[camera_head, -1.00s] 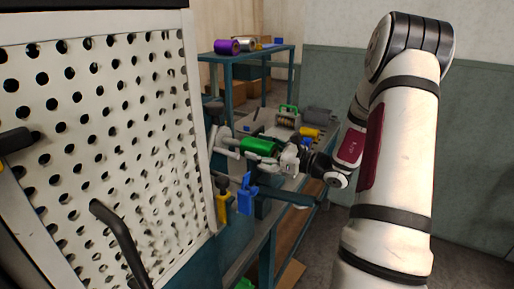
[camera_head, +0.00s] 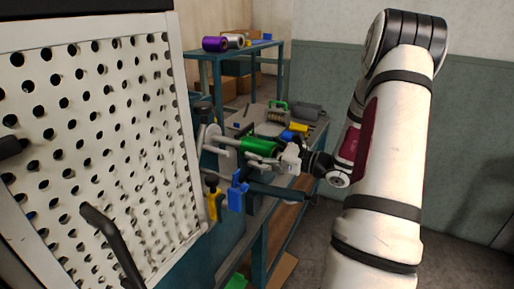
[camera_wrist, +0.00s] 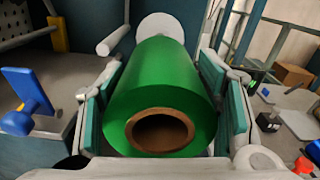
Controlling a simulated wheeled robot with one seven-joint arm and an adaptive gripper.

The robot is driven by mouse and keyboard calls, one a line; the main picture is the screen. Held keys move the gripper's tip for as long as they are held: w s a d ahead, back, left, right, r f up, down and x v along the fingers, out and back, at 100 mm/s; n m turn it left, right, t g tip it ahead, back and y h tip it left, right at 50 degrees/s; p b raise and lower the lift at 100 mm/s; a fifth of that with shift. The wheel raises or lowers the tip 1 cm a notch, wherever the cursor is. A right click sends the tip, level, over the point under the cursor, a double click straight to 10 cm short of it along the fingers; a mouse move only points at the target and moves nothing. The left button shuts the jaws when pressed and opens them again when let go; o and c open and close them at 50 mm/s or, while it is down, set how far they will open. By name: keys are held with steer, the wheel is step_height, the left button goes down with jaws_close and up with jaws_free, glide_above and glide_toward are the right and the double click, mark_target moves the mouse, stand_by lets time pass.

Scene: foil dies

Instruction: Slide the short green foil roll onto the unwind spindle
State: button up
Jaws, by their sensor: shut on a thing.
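The short green foil roll (camera_head: 259,146) is held in my gripper (camera_head: 284,158), in front of the machine's side. In the wrist view the roll (camera_wrist: 165,90) lies between the two finger pads (camera_wrist: 160,105), its brown core end facing the camera. A pale round disc (camera_wrist: 160,25) stands just beyond the roll's far end. The disc also shows left of the roll in the head view (camera_head: 212,138), with a thin pale rod between them that looks like the unwind spindle (camera_head: 232,142). Whether its tip is inside the core is hidden.
A perforated white panel (camera_head: 95,130) with black handles fills the left. A grey rod (camera_wrist: 115,40) and a blue knob clamp (camera_head: 237,190) stand close to the gripper. A bench (camera_head: 262,115) with several tools and a shelf (camera_head: 235,50) with a purple roll (camera_head: 215,43) lie behind.

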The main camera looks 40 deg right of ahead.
mark_target(232, 141)
steer(key=shift+p+v, duration=0.3)
steer(key=shift+v, duration=0.8)
steer(key=shift+b+x, duration=1.55)
steer(key=shift+x, duration=4.55)
stand_by(0.8)
